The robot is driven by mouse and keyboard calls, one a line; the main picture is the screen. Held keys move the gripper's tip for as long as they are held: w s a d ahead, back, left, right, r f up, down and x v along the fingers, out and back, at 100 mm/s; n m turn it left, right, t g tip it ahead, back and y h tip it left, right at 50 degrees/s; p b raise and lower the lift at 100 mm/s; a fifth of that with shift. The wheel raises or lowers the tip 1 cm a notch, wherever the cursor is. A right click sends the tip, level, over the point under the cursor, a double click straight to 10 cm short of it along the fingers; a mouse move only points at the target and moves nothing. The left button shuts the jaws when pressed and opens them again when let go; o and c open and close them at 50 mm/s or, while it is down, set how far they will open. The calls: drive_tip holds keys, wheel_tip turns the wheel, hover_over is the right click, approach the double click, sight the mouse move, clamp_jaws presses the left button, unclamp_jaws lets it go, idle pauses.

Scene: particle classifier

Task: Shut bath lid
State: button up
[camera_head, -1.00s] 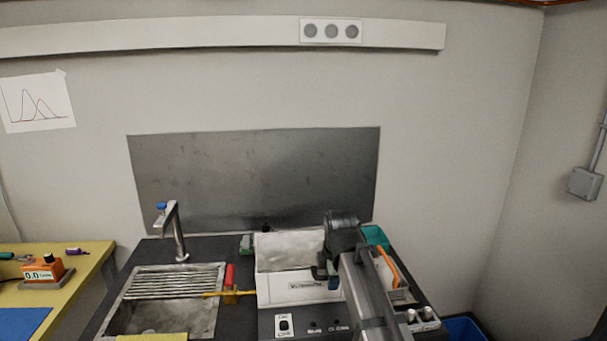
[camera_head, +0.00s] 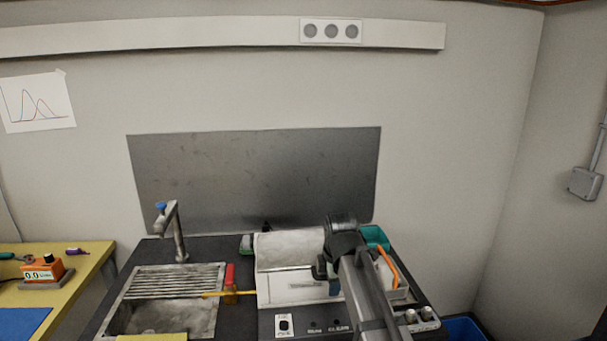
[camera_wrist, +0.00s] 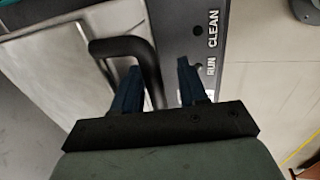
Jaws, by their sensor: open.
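The bath lid (camera_head: 290,248) is a pale grey panel on the white bath (camera_head: 280,295) in the head view. It leans forward over the bath, and its front edge looks a little above the rim. In the wrist view the lid (camera_wrist: 45,80) fills the left side, with a black bar handle (camera_wrist: 125,45) on it. My gripper (camera_wrist: 158,67) is open. Its two blue fingers stand on either side of the handle's near leg; contact cannot be told.
A control panel (camera_wrist: 225,40) with RUN and CLEAN labels lies beside the bath. An orange-handled item (camera_head: 388,267) and teal container (camera_head: 376,236) are close right.

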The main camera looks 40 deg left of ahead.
drive_tip(key=shift+r, duration=0.15)
drive_tip(key=v, duration=0.6)
drive_tip(key=shift+r, duration=0.4)
drive_tip(key=shift+d+f, duration=0.1)
drive_tip(key=shift+d, duration=0.05)
idle(0.5)
drive_tip(key=s+d+f+m+g+h, duration=0.1)
drive_tip(key=d+f+m, duration=0.6)
drive_tip(key=d+f, duration=1.1)
drive_tip(key=d+f+m+g, duration=0.1)
drive_tip(key=d+f+m, duration=0.6)
drive_tip(key=d+f, duration=1.1)
drive_tip(key=s+d+f+m+g+h, duration=0.1)
drive_tip(key=s+d+f+m+g, duration=0.15)
drive_tip(key=s+d+f, duration=0.4)
drive_tip(key=s+d+f+m+g, duration=0.1)
drive_tip(key=s+d+f+m, duration=0.3)
drive_tip(key=s+f, duration=0.5)
drive_tip(key=s+d+f+m+g, duration=0.1)
drive_tip(key=s+d+f+m, duration=0.2)
drive_tip(key=s, duration=0.4)
drive_tip(key=s+d+f+m+g, duration=0.2)
drive_tip(key=s+d+f+m, duration=0.1)
drive_tip(key=s+f, duration=0.3)
drive_tip(key=shift+s+d, duration=0.8)
drive_tip(key=shift+s, duration=0.15)
